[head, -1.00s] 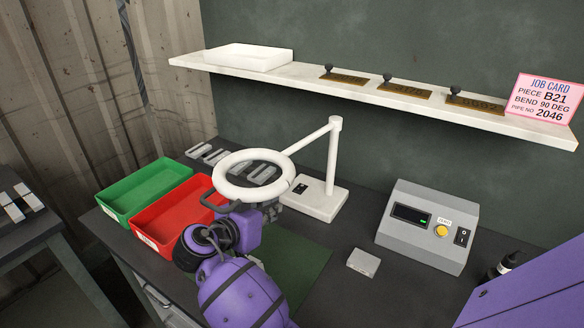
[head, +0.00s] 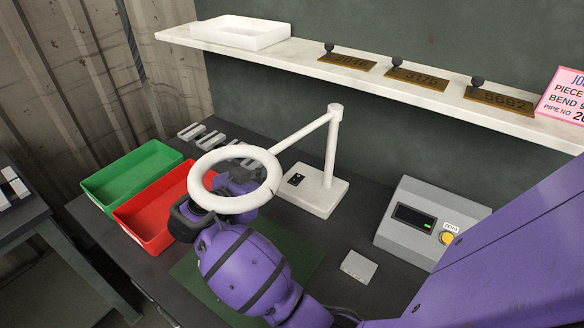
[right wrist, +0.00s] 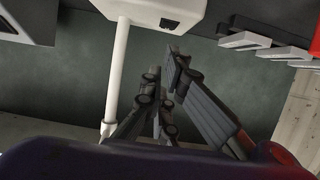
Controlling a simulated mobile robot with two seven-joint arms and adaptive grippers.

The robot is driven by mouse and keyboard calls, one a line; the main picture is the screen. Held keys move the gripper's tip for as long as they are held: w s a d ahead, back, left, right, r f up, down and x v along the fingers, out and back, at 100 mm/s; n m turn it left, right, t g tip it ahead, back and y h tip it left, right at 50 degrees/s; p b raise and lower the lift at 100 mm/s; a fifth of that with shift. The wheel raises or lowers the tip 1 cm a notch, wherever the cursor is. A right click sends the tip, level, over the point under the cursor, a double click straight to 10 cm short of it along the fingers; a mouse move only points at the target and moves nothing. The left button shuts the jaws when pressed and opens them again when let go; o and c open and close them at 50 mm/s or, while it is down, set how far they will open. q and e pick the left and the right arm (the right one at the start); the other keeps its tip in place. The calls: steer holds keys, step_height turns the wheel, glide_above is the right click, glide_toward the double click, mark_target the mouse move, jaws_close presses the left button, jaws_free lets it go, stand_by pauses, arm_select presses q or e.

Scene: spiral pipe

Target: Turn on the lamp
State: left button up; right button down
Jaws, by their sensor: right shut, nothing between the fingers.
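The white lamp stands on the bench, with its base (head: 318,197) flat, a post and arm, and a round ring head (head: 235,208) held out to the left. A small dark switch (head: 296,180) sits on the left of the base; it also shows in the right wrist view (right wrist: 170,24). My right gripper (right wrist: 165,72) is shut and empty, its tips apart from the base and switch. In the head view it is mostly hidden under and behind the ring, left of the base. My left gripper is out of view.
A green bin (head: 130,175) and a red bin (head: 145,235) stand left of my right arm. Grey metal pieces (head: 205,140) lie behind the ring. A grey control box (head: 410,240) and a small grey block (head: 358,266) are to the right. A shelf (head: 400,95) runs along the wall.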

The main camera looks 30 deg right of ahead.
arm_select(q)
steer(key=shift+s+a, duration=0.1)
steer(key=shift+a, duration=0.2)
arm_select(e)
glide_above(296, 178)
steer(key=s+a, duration=0.2)
step_height(296, 178, down, 3)
steer(key=shift+w+a+f+p, duration=0.15)
steer(key=shift+f+p, duration=0.05)
steer(key=shift+p, duration=0.25)
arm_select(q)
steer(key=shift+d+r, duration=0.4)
arm_select(e)
steer(key=shift+f, duration=0.1)
